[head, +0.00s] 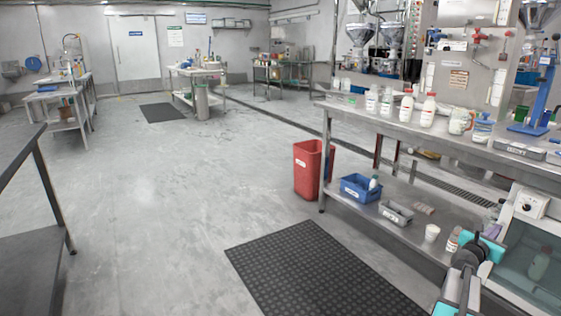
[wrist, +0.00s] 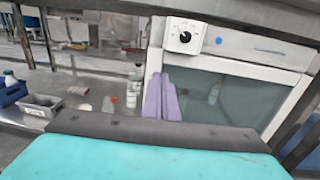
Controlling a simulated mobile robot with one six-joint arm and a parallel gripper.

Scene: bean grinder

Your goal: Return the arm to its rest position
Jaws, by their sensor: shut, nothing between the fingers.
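My arm enters at the lower right of the head view, with teal and dark parts. My gripper (wrist: 161,98) shows as two purple fingers closed together, with nothing between them. In the wrist view it points toward a white cabinet (wrist: 265,62) with a dial (wrist: 183,36), a blue button (wrist: 219,41) and a glass front. The same cabinet (head: 509,212) is at the right edge of the head view, beside my arm. A bottle (head: 540,263) shows behind the glass. Whether the fingers touch the cabinet I cannot tell.
The steel workbench (head: 400,130) carries several bottles and a blue press (head: 543,88). Its lower shelf holds a blue bin (head: 358,188), a grey tray (head: 396,212), a white cup (head: 432,232) and a bottle. A red bin (head: 308,170) stands at its end. The floor left of the black mat (head: 320,265) is clear.

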